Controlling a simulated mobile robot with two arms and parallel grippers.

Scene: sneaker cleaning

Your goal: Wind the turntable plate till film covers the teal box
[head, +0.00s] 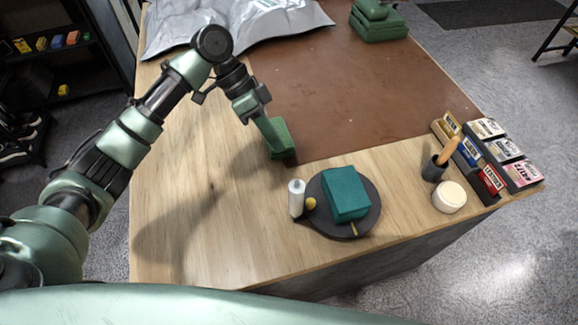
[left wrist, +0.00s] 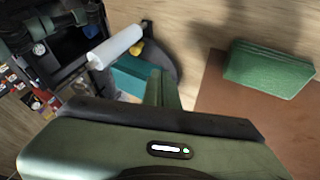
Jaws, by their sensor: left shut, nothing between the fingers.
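The teal box (head: 346,190) sits on the dark round turntable plate (head: 372,222), with its teal top and front side bare in the head view. A white film roll (head: 296,199) stands upright left of the plate, with a small yellow knob (head: 311,203) beside it. A short wooden peg (head: 354,229) shows at the plate's front edge. In the left wrist view, the box (left wrist: 133,76) and roll (left wrist: 115,47) lie beyond my fingers. My left gripper (head: 276,146) is shut and empty, behind and left of the plate. My right gripper is not in view.
A green block (head: 285,138) lies beside my left gripper at the brown mat's (head: 350,95) corner. A silver bag (head: 230,25) lies at the back. Bare wood is clear at left.

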